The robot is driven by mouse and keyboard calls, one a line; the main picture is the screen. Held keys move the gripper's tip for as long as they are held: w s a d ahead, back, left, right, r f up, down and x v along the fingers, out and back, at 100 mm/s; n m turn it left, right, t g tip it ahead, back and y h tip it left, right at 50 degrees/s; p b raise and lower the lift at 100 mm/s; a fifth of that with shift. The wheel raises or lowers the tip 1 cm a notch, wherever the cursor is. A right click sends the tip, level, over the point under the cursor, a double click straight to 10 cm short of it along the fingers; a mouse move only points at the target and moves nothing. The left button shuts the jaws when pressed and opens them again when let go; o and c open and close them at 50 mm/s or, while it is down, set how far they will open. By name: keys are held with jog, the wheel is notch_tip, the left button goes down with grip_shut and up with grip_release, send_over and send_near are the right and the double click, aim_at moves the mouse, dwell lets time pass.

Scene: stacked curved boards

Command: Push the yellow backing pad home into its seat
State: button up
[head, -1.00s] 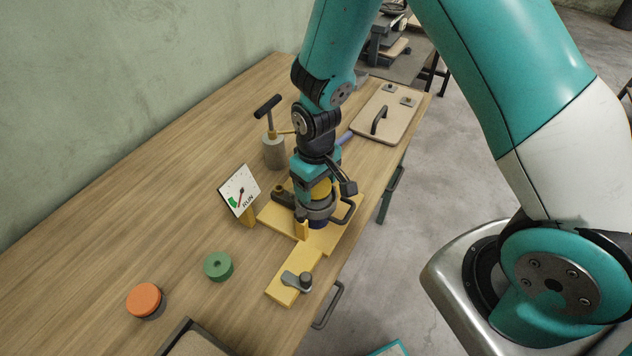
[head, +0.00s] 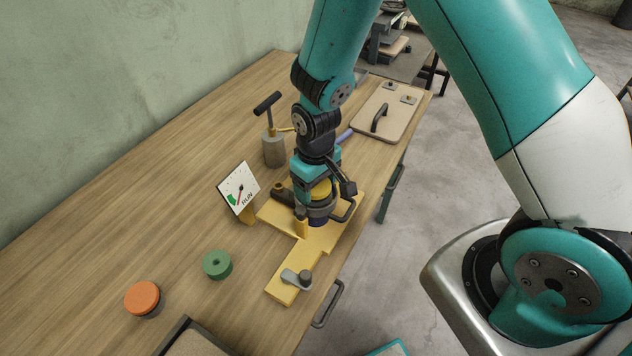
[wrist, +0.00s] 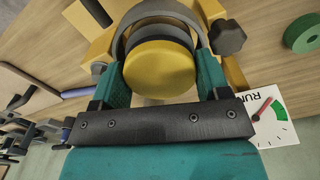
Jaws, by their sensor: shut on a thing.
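The yellow backing pad (wrist: 158,66) is a thick round disc between the two teal fingers of my gripper (wrist: 162,78) in the wrist view. The fingers are shut on its sides. A grey ring (wrist: 124,38) curves around the pad's far side; how deep the pad sits in it cannot be told. In the head view my gripper (head: 317,190) points down over the yellow fixture (head: 318,240), and a little of the pad (head: 321,186) shows between the fingers. The pad's underside and the seat beneath it are hidden.
A dial marked RUN (head: 239,190) stands just left of the fixture, with a dark knob (wrist: 227,36) close by one finger. A grey clamp (head: 297,279) sits on the fixture's front arm. A green ring (head: 217,265) and orange disc (head: 143,298) lie front left. The left tabletop is clear.

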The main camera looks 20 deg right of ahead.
jog(key=shift+f, duration=0.25)
jog(key=o, duration=1.2)
jog(key=shift+a, duration=0.1)
jog(key=r+b, duration=0.1)
jog(key=r, duration=0.7)
jog(key=r+b, duration=0.2)
jog(key=r, duration=0.7)
jog(key=shift+d+r, duration=0.2)
jog(key=shift+r, duration=0.05)
jog(key=s+a+r+n+y+b, duration=0.1)
jog(key=s, duration=0.5)
jog(key=s+a+r+n+y+b, duration=0.1)
jog(key=s+a, duration=0.1)
jog(key=s, duration=0.4)
jog(key=s+a+r+y+b, duration=0.1)
jog(key=s+y, duration=0.1)
jog(key=s, duration=0.4)
jog(key=shift+s+a+r+n, duration=0.3)
jog(key=shift+a+n, duration=0.1)
